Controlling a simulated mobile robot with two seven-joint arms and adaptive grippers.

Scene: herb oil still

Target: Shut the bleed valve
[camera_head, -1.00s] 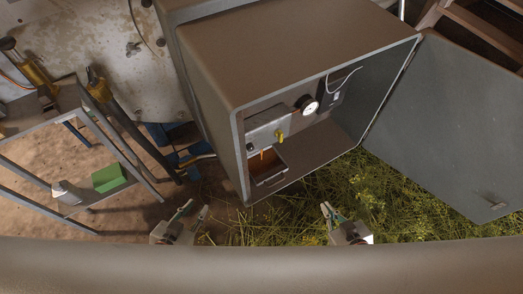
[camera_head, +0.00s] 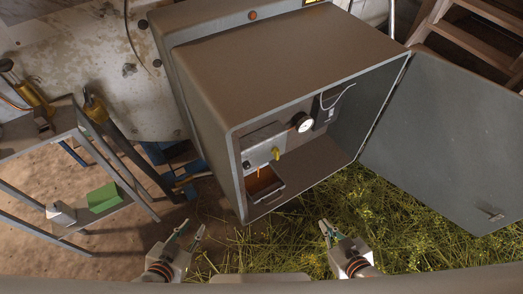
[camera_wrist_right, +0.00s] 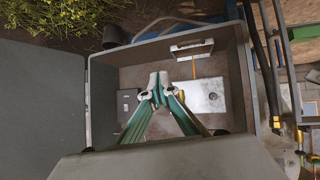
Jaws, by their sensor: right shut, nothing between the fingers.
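The bleed valve appears to be the yellow handle (camera_head: 276,153) on the grey block (camera_head: 264,143) inside the open cabinet (camera_head: 240,168). An orange stream (camera_head: 258,172) falls beside it into a tray (camera_head: 266,193); the stream also shows in the right wrist view (camera_wrist_right: 195,68). My left gripper (camera_head: 191,229) is open and empty, at the cabinet's lower left.
The cabinet door (camera_head: 445,140) stands open to the right. A shelf rack (camera_head: 75,222) with a green block (camera_head: 103,198) is at left. Cut herbs (camera_head: 380,225) cover the ground.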

